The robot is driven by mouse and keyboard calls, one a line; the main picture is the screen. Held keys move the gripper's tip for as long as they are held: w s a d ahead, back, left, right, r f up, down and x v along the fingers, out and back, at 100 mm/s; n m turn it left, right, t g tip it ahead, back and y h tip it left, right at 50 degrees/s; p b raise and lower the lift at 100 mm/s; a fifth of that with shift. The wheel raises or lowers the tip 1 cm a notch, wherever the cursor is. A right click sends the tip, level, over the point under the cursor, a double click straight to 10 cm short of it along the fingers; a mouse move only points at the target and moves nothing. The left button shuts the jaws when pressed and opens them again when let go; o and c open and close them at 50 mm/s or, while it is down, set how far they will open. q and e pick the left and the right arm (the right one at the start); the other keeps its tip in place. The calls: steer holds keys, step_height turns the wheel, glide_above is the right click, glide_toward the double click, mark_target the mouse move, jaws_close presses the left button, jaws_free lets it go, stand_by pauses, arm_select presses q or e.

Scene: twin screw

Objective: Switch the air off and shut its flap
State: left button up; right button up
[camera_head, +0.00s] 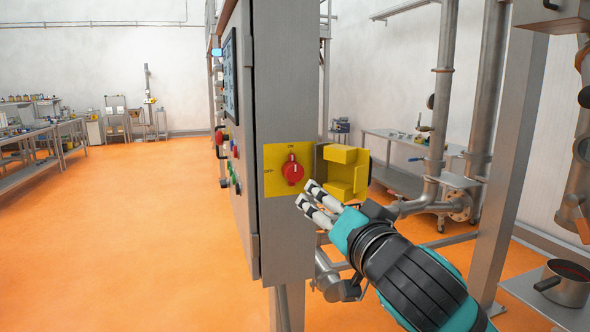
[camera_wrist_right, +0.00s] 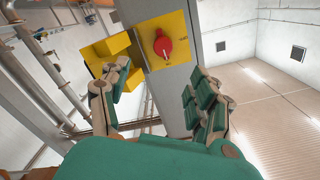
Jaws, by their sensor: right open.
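A red rotary switch (camera_head: 292,170) sits on a yellow plate (camera_head: 272,158) on the side of the grey cabinet. Its yellow flap (camera_head: 347,172) stands open to the right of the plate. My right gripper (camera_head: 309,203) is open and empty, just below and to the right of the switch, with no visible contact. In the right wrist view the switch (camera_wrist_right: 163,44) lies ahead, above the gap between the open fingers (camera_wrist_right: 160,100). The flap (camera_wrist_right: 110,48) is at upper left there, partly behind the left finger. My left gripper is out of view.
The grey cabinet (camera_head: 285,80) has a screen and buttons on its left face. A steel post (camera_head: 515,150) and pipes (camera_head: 440,100) stand to the right. A pot (camera_head: 566,284) sits at lower right. The orange floor at left is clear.

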mark_target(295, 174)
steer(key=p+x, duration=0.1)
steer(key=x, duration=0.4)
steer(key=p+x, duration=0.2)
steer(key=x, duration=0.4)
steer(key=r+p+x, duration=0.1)
steer(key=p+x, duration=0.1)
steer(key=x, duration=0.3)
steer(key=shift+w+a, duration=0.25)
steer(key=shift+w, duration=0.1)
steer(key=shift+f, duration=0.1)
steer(key=c, duration=1.1)
steer(key=shift+c, duration=0.2)
